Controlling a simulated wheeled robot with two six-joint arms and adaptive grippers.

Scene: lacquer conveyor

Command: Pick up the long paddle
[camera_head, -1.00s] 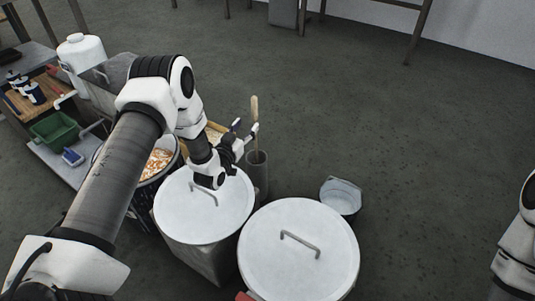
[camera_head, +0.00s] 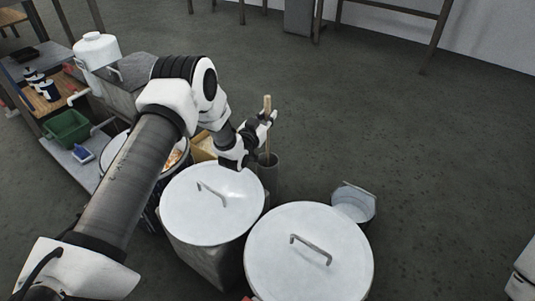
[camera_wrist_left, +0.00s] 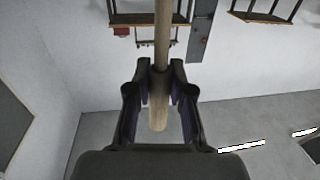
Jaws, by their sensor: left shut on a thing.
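The long paddle shows as a pale wooden handle (camera_head: 267,104) standing nearly upright in a narrow grey cylinder (camera_head: 269,176). Its lower part is hidden inside the cylinder. My left gripper (camera_head: 266,122) is shut around the handle below its top end. In the left wrist view the wooden handle (camera_wrist_left: 160,118) runs between the two dark fingers of my left gripper (camera_wrist_left: 160,76), which close on it from both sides. My right gripper is not in view; only a piece of my right arm shows at the lower right edge.
Two drums with white lids, a left one (camera_head: 235,220) and a front one (camera_head: 300,275), stand close to the cylinder. A grey bucket (camera_head: 353,203) stands to the right. A green bin (camera_head: 68,128) and a white jug (camera_head: 97,52) are at the left.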

